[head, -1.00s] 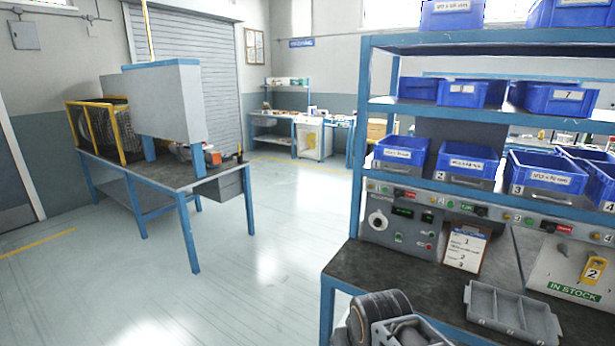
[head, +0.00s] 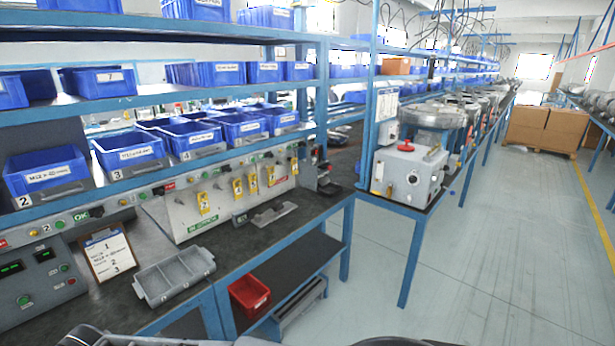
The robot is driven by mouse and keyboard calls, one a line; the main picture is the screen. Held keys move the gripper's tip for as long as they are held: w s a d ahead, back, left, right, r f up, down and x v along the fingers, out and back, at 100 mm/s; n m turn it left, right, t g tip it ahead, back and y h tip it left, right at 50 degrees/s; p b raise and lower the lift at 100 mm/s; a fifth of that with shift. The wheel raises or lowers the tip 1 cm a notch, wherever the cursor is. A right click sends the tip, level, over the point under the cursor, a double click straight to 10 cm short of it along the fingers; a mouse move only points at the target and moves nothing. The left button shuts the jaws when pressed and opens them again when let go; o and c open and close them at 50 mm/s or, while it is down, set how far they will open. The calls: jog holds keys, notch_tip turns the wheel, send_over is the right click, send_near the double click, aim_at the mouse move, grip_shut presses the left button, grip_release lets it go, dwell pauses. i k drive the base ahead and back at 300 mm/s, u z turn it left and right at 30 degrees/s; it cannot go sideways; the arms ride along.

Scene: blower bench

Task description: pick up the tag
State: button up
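Several yellow tags hang on the pale upright board (head: 180,214) at the back of the bench, above a green label that seems to read IN STOCK. The nearest tag (head: 204,203) hangs at the left, with a dark mark too small to read surely. Other yellow tags (head: 238,189) hang further right along the board, one near its right end (head: 294,166). I cannot tell which one is the task's tag. Only parts of my own arm show at the bottom edge; my gripper's fingers are not visible.
The dark bench top (head: 260,240) carries a grey compartment tray (head: 172,277), a clipboard (head: 109,253) and a small grey bracket (head: 273,215). Blue bins (head: 128,151) fill shelves above. A red bin (head: 249,295) sits below. Open floor (head: 480,270) lies to the right.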

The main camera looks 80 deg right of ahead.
aim_at(271, 179)
jog(key=z, duration=2.5)
jog(key=i, duration=1.8)
jog(key=u, duration=0.45)
